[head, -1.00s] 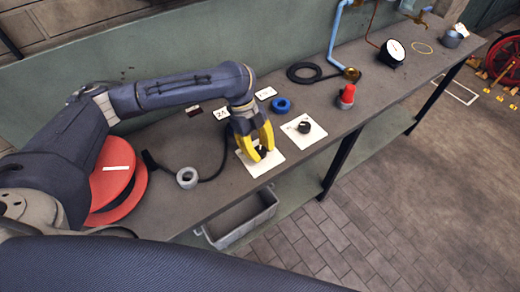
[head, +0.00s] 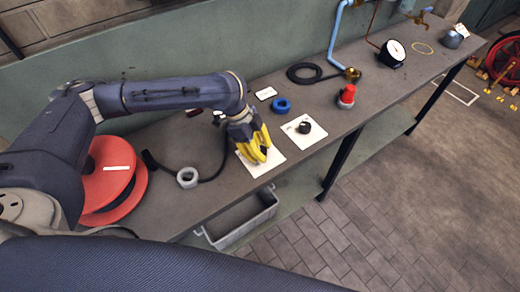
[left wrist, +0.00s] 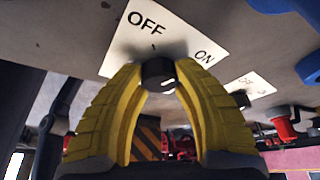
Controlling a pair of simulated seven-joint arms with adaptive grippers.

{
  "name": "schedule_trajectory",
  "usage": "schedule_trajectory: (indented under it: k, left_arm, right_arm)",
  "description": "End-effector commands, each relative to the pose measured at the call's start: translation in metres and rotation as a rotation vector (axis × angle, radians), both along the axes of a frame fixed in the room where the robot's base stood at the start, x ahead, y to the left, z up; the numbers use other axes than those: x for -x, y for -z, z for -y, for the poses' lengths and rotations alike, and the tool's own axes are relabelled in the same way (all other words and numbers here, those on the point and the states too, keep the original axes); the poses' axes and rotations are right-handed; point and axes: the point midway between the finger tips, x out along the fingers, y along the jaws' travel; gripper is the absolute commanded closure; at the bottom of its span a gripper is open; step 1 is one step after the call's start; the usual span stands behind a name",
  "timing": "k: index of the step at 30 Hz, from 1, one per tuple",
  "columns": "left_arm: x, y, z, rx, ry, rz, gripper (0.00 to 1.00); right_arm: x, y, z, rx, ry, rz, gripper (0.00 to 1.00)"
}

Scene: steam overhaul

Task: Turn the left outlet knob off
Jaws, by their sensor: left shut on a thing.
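The left outlet knob (left wrist: 158,75) is a round black knob on a white plate (left wrist: 128,52) marked OFF and ON, with a small dark tick above the knob. In the head view the same plate (head: 271,163) lies on the bench. My left gripper (head: 262,157) has yellow fingers and points down at this plate. In the left wrist view its fingertips (left wrist: 158,80) are shut on the knob's two sides. In the head view the fingers hide the knob. My right gripper is not in view.
A second black knob (head: 304,128) sits on its own white plate (head: 312,136) to the right. A blue ring (head: 281,105), a red-topped fitting (head: 346,97), a grey ring (head: 187,177) and a red reel (head: 109,172) stand on the bench. A grey bin (head: 240,222) is below.

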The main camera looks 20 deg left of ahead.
Motion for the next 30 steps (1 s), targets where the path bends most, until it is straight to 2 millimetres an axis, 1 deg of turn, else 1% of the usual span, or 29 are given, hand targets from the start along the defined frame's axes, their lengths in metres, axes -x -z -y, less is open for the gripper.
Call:
schedule_trajectory:
  k: [21, 30]
  left_arm:
    - [0.001, 0.0001, 0.0021, 0.002, -0.669, -0.001, 0.99]
    - [0.0002, -0.0001, 0.0019, 0.002, -0.902, -0.001, 0.99]
  right_arm:
    - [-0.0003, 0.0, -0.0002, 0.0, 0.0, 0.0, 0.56]
    - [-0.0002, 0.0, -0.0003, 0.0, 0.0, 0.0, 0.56]
